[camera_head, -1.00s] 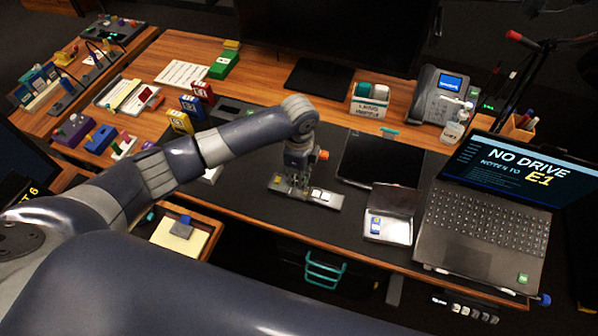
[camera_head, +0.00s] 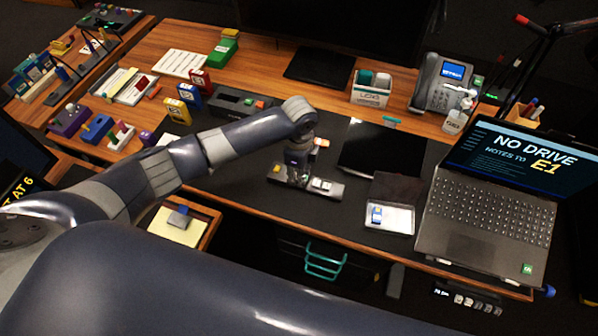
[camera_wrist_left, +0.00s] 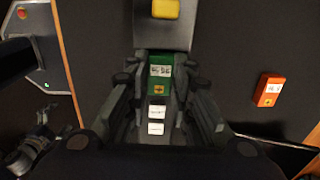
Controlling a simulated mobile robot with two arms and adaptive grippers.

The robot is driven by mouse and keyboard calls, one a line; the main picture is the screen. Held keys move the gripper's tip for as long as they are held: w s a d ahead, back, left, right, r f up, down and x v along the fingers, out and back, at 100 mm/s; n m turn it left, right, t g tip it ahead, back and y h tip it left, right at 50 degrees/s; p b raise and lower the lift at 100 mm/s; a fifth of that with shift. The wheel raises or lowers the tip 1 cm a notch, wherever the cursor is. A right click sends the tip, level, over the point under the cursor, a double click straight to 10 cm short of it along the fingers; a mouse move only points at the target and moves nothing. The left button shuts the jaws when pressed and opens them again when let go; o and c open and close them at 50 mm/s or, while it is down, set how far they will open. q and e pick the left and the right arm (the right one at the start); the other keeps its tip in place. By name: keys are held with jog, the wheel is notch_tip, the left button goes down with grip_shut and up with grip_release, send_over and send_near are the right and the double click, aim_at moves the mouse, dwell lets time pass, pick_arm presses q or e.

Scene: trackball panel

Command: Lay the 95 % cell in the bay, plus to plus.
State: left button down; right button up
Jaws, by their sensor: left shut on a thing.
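The green cell (camera_wrist_left: 160,73) has a white label, which seems to read 95 %, and an orange mark with a plus on its lower end in the left wrist view. My left gripper (camera_wrist_left: 158,98) is shut on it. In the head view my left gripper (camera_head: 297,181) is at the grey device (camera_head: 332,190), over its middle, and hides the cell. The device has a yellow button (camera_wrist_left: 165,8) beyond one end of the cell and white keys (camera_wrist_left: 156,128) beyond the other. The bay is hidden under cell and fingers; I cannot tell whether the cell touches its floor.
An orange cell (camera_wrist_left: 268,90) lies on the dark mat right of the gripper; it also shows in the head view (camera_head: 322,143). An open tin (camera_head: 390,217) and a laptop (camera_head: 480,220) stand to the right. A black pad (camera_head: 380,150) lies behind.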

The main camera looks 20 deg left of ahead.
pick_arm(q)
jog(key=shift+p, duration=0.35)
dwell(0.4)
jog(key=shift+f, duration=0.35)
dwell(0.8)
jog(key=c, duration=1.3)
grip_release()
jog(key=shift+c, duration=0.2)
jog(key=shift+r, duration=0.1)
notch_tip(320, 180, up, 12)
